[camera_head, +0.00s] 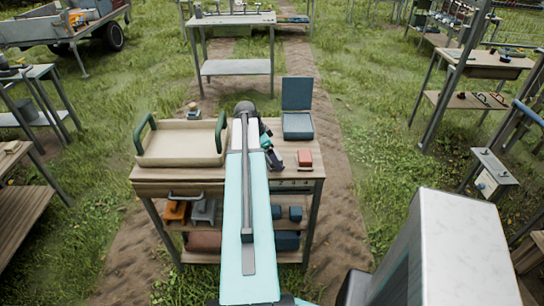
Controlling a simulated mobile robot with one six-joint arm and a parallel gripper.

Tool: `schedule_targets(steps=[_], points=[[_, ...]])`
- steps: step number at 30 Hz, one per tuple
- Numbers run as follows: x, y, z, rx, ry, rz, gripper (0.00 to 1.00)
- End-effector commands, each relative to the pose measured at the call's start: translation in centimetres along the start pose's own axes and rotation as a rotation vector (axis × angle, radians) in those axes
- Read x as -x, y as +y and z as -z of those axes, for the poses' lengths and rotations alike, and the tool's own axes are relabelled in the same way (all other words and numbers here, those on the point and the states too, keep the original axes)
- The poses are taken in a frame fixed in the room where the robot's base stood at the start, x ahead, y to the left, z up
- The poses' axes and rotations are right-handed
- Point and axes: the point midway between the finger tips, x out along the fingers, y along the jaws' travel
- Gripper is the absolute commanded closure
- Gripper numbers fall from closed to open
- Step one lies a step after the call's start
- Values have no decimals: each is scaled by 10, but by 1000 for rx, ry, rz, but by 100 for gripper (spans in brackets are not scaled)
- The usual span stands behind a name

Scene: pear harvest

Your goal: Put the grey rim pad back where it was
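I cannot pick out the grey rim pad for certain. A grey piece (203,211) sits on the shelf under the workbench, beside an orange piece (175,212); I cannot tell whether it is the pad. My pale arm reaches forward over the middle of the workbench (308,176). The dark end of my arm, with my gripper (272,158), is just right of the arm link, above the bench top between the tray and the red block. Its fingers are small and partly hidden, so their opening and any held thing cannot be made out.
A beige tray (180,160) with green handles stands on the bench's left. A blue open-lidded box (298,126) stands at the back right, with a red block (304,158) in front of it. Blue blocks (295,213) lie on the shelf. Other tables and a trailer (60,30) stand around on grass.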

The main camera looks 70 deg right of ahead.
Motion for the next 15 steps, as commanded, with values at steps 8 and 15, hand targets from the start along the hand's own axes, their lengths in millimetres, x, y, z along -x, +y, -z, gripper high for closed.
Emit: schedule_targets(steps=[8,15], points=[[24,0,-1,0,0,2,12],[50,0,-1,0,0,2,12]])
